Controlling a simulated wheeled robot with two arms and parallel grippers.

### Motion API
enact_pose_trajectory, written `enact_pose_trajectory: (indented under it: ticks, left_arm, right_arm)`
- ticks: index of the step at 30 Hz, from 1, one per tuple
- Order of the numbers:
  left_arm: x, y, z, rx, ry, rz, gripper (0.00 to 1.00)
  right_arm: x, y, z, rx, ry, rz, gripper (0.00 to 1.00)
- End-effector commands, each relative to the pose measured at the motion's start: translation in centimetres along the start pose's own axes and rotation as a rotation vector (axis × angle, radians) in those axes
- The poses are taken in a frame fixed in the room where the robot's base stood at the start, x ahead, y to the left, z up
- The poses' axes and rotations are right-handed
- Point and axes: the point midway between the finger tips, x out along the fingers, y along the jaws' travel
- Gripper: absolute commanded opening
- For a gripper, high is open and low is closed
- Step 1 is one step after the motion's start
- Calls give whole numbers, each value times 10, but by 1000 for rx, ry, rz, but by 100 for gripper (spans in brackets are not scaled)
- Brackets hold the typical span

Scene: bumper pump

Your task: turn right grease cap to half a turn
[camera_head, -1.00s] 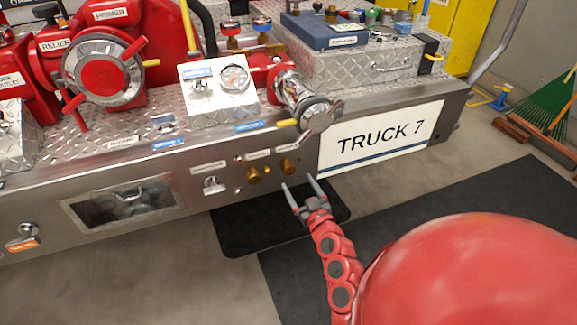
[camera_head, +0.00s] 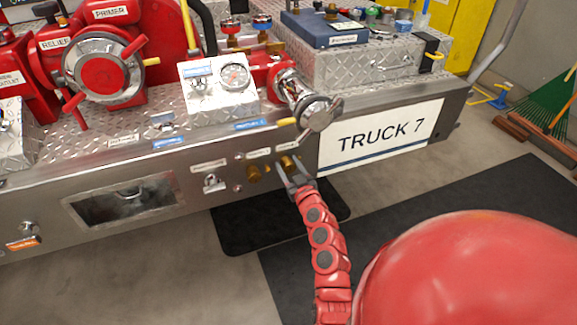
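Two brass grease caps sit on the steel front panel. The left cap (camera_head: 254,173) stands free. The right grease cap (camera_head: 287,162) is partly hidden by my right gripper (camera_head: 288,166). The gripper's two grey fingers are apart, one on each side of the right cap, with the fingertips at the panel. Whether the fingers touch the cap cannot be seen. My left gripper is not in view.
A chrome outlet (camera_head: 305,100) with a handled cap juts out just above the right grease cap. A padlock-like fitting (camera_head: 211,183) and a recessed box (camera_head: 125,203) are to the left. The TRUCK 7 sign (camera_head: 382,137) is to the right. The floor in front is clear.

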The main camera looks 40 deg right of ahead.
Motion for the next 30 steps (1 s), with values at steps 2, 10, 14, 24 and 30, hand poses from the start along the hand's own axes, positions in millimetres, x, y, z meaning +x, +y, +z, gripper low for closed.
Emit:
enact_pose_trajectory:
  ticks: [2, 10, 14, 24, 30]
  left_arm:
    - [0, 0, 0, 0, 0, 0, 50]
    - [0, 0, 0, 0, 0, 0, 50]
    - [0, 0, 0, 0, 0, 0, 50]
    - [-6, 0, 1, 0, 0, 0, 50]
    - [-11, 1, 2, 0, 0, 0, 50]
  right_arm:
    - [0, 0, 0, 0, 0, 0, 40]
    - [0, 0, 0, 0, 0, 0, 0]
    - [0, 0, 0, 6, 0, 0, 0]
    - [0, 1, 1, 138, 4, 2, 0]
    - [0, 2, 1, 307, 8, 4, 0]
